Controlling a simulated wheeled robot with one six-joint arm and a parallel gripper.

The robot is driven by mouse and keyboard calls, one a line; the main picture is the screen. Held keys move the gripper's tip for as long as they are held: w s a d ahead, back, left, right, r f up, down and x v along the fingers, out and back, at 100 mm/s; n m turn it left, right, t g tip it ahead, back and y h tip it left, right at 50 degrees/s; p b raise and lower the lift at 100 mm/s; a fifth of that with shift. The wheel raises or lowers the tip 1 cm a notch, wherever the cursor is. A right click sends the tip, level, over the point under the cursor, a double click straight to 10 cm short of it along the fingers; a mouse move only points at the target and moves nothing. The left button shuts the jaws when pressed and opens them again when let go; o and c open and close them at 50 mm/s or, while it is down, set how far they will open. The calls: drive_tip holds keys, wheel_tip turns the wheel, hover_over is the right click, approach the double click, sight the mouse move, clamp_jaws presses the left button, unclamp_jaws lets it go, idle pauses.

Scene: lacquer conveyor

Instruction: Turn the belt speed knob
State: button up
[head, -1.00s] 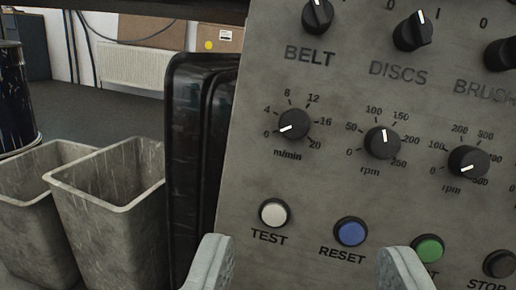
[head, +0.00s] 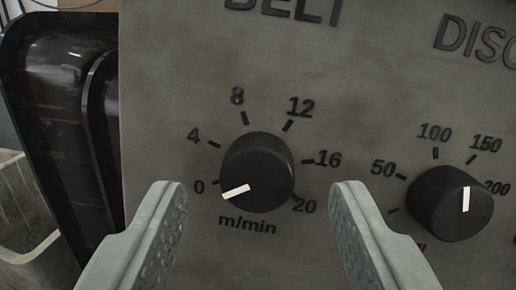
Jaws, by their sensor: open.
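The belt speed knob (head: 262,165) is a black round knob on the grey panel, below the word BELT, with a scale from 0 to 20 m/min. Its white pointer line points lower left, close to the 0 mark. My gripper (head: 258,192) is open, with one grey finger on each side of the knob's lower part in the picture. Gaps show between the knob and both fingers, and I see no contact. How far the fingertips are from the panel is hard to tell.
The grey panel (head: 190,60) ends at the left, beside a black glossy part (head: 55,120). A grey bin (head: 25,225) shows at the lower left.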

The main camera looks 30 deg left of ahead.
drive_tip(key=shift+w+a, duration=0.4)
drive_tip(key=shift+w, duration=0.15)
drive_tip(key=shift+c, duration=0.4)
drive_tip(key=c, duration=0.9)
